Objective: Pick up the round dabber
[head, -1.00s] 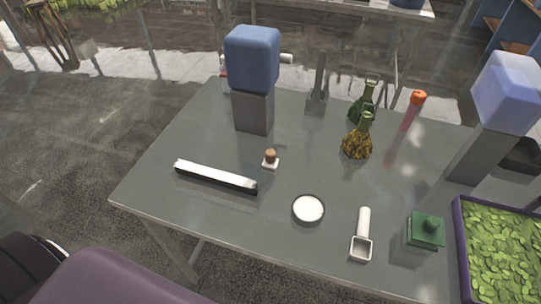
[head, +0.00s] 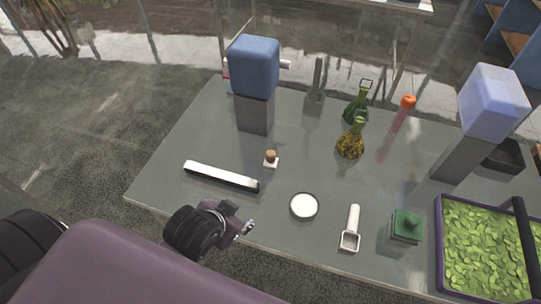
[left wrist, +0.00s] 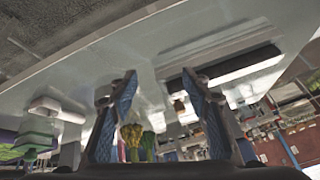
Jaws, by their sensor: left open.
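A small piece with a round brown knob on a white base (head: 271,159) stands near the middle of the table; it looks like the round dabber. What seems to be the same piece shows small between my fingers in the left wrist view (left wrist: 180,106). My left gripper (head: 249,227) is at the table's front edge, in front of the white bar and left of the round white dish. It is open and empty, with its blue-padded fingers apart in the left wrist view (left wrist: 162,78). My right gripper is not seen.
On the table (head: 330,180) are a dark-edged white bar (head: 221,176), a round white dish (head: 304,206), a white scoop (head: 351,230) and a green knobbed block (head: 406,227). Flasks (head: 351,142) and blue-topped blocks (head: 253,68) stand behind. A purple tray (head: 439,245) is at right.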

